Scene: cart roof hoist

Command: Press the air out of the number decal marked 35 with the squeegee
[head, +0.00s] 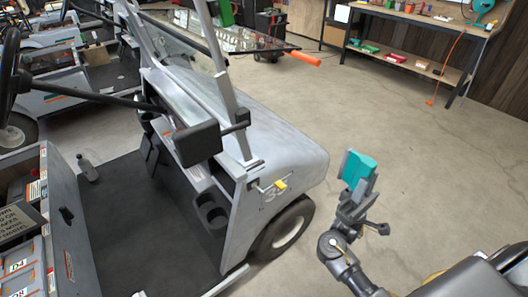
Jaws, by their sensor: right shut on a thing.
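The number decal marked 35 (275,196) is on the silver front side panel of the cart (290,150), above the front wheel. Its digits are pale and small, and I cannot make out any air under it. My right gripper (357,184) is shut on the teal squeegee (361,169). It holds the squeegee up in the air to the right of the cart, clearly apart from the decal. My left gripper is not in view.
A small yellow piece (281,185) sticks out just above the decal. The cart's wheel (285,231) is below it. A workbench (420,55) with an orange cord stands at the back right. The concrete floor between is clear.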

